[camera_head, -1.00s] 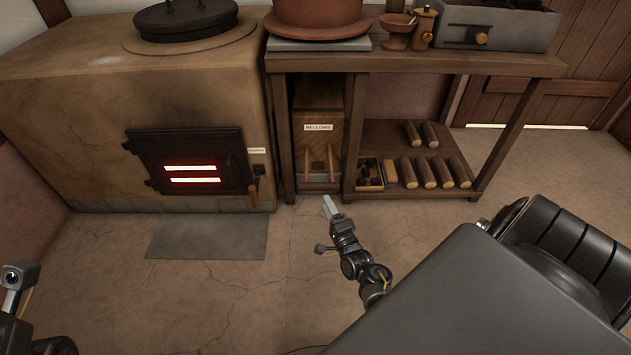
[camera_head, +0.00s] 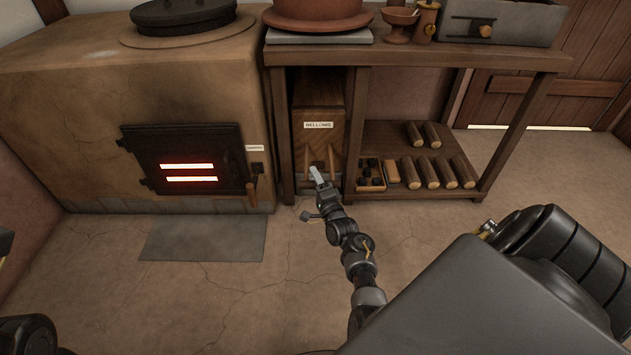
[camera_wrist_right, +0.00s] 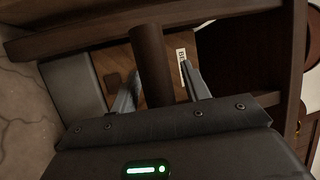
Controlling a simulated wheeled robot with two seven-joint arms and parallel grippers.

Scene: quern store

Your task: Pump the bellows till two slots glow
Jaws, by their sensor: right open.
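The bellows (camera_head: 319,140) is a wooden box with a label, low under the left end of the bench. My right gripper (camera_head: 318,177) is at its lower front. In the right wrist view, the open fingers of my right gripper (camera_wrist_right: 160,92) stand on either side of a dark round handle (camera_wrist_right: 150,50), with gaps showing; it is not gripped. The kiln door (camera_head: 150,150) has two horizontal slots, an upper slot (camera_head: 189,166) and a lower slot (camera_head: 192,179), both glowing orange. Only bits of my left arm show at the lower left; its gripper is out of frame.
The bench (camera_head: 420,60) carries a terracotta vessel (camera_head: 318,12), small pots and a grey drawer box (camera_head: 500,25). Its low shelf holds several logs (camera_head: 430,172) and a small box of dark lumps (camera_head: 370,186). A grey floor plate (camera_head: 203,238) lies before the kiln. Nearby floor is clear.

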